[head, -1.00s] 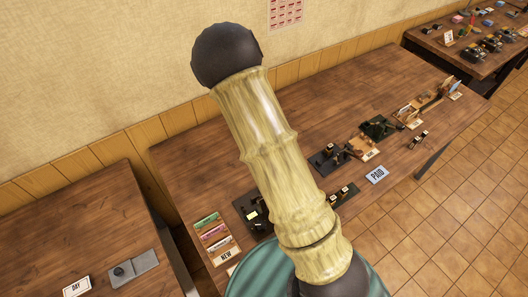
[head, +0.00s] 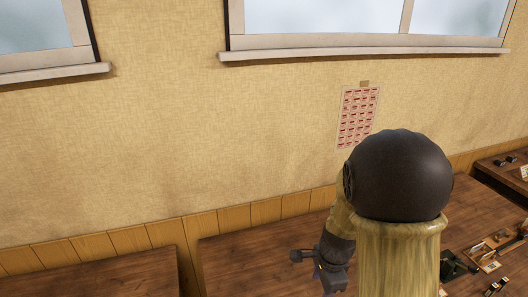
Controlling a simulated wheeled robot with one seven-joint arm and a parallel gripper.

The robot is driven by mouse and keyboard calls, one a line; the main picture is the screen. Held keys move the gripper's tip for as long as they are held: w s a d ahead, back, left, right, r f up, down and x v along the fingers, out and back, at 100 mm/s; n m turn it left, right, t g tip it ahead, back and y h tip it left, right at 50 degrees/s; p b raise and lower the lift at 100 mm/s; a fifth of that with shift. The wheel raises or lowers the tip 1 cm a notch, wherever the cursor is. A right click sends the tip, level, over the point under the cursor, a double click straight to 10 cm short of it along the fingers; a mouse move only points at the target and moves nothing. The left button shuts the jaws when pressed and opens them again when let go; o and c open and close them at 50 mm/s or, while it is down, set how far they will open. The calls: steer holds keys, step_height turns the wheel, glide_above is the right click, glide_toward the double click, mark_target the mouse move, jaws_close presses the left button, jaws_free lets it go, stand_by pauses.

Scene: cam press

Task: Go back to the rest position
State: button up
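My arm rises in front of the camera, with a dark round elbow joint (head: 398,175) above a pale ribbed link (head: 398,258). Behind the elbow another pale link goes down to a dark end at my gripper (head: 330,278), over the wooden table. The gripper is small and dark, and the lower frame edge is close below it. Its fingers do not show clearly, and I see nothing held in it.
A long wooden table (head: 255,262) stands along the wall, with several small items at right, including a dark device (head: 457,266). Another table (head: 95,280) is at left, beyond a gap. A red calendar (head: 358,117) hangs below a window (head: 320,20).

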steer(key=s+r+n+t+b, duration=0.1)
steer(key=s+r+n, duration=0.4)
steer(key=n, duration=1.1)
steer(key=shift+s+d+t+h, duration=0.2)
steer(key=shift+s+t+h, duration=0.25)
steer(key=shift+s, duration=0.55)
